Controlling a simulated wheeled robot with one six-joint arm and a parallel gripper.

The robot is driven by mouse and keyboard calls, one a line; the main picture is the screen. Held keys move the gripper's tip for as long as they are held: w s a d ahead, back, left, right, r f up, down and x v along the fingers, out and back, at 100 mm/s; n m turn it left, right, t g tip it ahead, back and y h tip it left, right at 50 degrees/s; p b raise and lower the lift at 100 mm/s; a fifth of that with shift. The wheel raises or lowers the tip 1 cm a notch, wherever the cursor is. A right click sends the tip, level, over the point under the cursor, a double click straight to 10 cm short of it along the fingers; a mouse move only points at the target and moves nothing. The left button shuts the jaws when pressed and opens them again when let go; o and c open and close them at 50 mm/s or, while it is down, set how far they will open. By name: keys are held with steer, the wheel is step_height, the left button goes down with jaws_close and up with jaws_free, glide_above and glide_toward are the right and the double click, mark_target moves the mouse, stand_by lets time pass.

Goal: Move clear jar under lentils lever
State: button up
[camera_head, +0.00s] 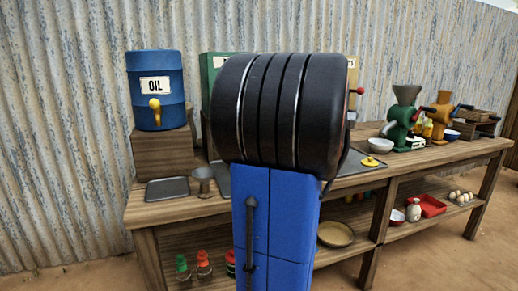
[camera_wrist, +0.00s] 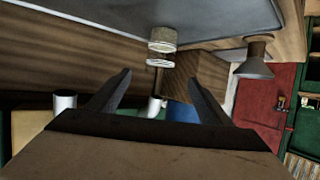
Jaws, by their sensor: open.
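In the wrist view, a small pale, ringed, see-through object (camera_wrist: 162,40), which looks like the clear jar, is at the edge of a grey tray. My gripper (camera_wrist: 160,77) is open, with its fingers apart and the jar beyond the gap between their tips; they do not hold it. In the head view my arm hides the jar and my gripper. A red-knobbed lever (camera_head: 358,91) shows just right of my arm, but I cannot tell whether it is the lentils lever. No lentils label is readable; a green dispenser (camera_head: 214,66) is partly hidden.
A blue oil drum (camera_head: 157,87) stands on a wooden block at the left. A grey metal cup (camera_head: 203,178) stands near a dark tray (camera_head: 167,191); a similar flared cup (camera_wrist: 254,66) is right of my fingers. A white bowl (camera_head: 380,145) and grinders stand farther right.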

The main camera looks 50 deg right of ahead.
steer(key=x, duration=1.7)
steer(key=shift+w+f, duration=0.15)
steer(key=shift+a, duration=0.1)
steer(key=c, duration=1.3)
